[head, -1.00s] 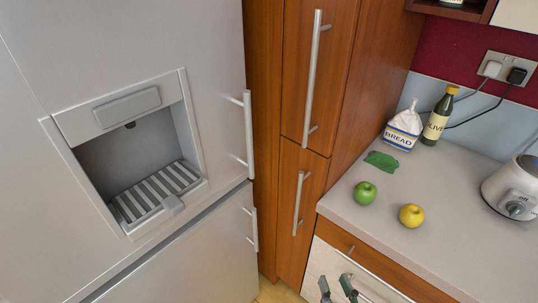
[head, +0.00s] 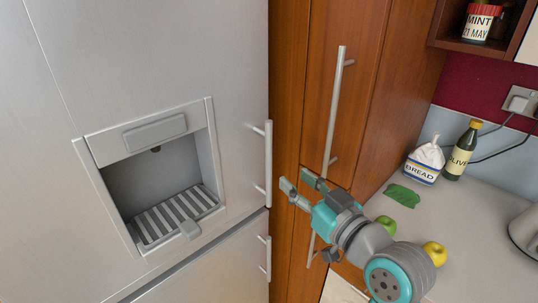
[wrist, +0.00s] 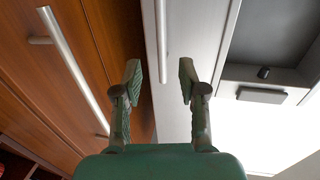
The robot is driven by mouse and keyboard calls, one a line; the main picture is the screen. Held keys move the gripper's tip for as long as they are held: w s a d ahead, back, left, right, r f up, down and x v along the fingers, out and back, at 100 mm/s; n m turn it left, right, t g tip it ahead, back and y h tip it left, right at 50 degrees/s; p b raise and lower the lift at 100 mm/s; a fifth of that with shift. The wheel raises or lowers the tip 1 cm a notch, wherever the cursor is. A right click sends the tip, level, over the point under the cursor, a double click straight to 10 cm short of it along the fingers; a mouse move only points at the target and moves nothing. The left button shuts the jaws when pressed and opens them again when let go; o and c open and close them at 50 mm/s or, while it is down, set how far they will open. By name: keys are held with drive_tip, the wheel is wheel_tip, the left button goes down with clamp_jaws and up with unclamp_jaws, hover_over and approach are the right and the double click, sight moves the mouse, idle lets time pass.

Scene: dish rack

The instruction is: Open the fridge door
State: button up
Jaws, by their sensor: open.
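The fridge (head: 235,60) is a brushed silver appliance filling the left of the head view, and its doors look shut. Its upper door has a vertical bar handle (head: 268,163) near the right edge. In the wrist view this handle (wrist: 162,45) lies ahead, in line with the gap between my fingers. A shorter handle (head: 267,258) is on the lower fridge door. My gripper (head: 298,184) is open and empty, just right of the upper handle's lower end. It appears apart from the handle. In the wrist view my gripper (wrist: 157,82) shows both fingers spread.
Wooden cabinets with a long bar handle (head: 336,110) stand right of the fridge, close behind my gripper. The counter (head: 480,215) holds a bread bag (head: 424,164), an olive bottle (head: 461,150), a green cloth (head: 402,195), a green apple (head: 386,224) and a yellow apple (head: 434,253).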

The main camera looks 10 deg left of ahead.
sight(271, 156)
drive_tip(key=x, duration=1.1)
drive_tip(key=shift+s+a+r, duration=0.1)
drive_tip(key=shift+r, duration=0.15)
clamp_jaws()
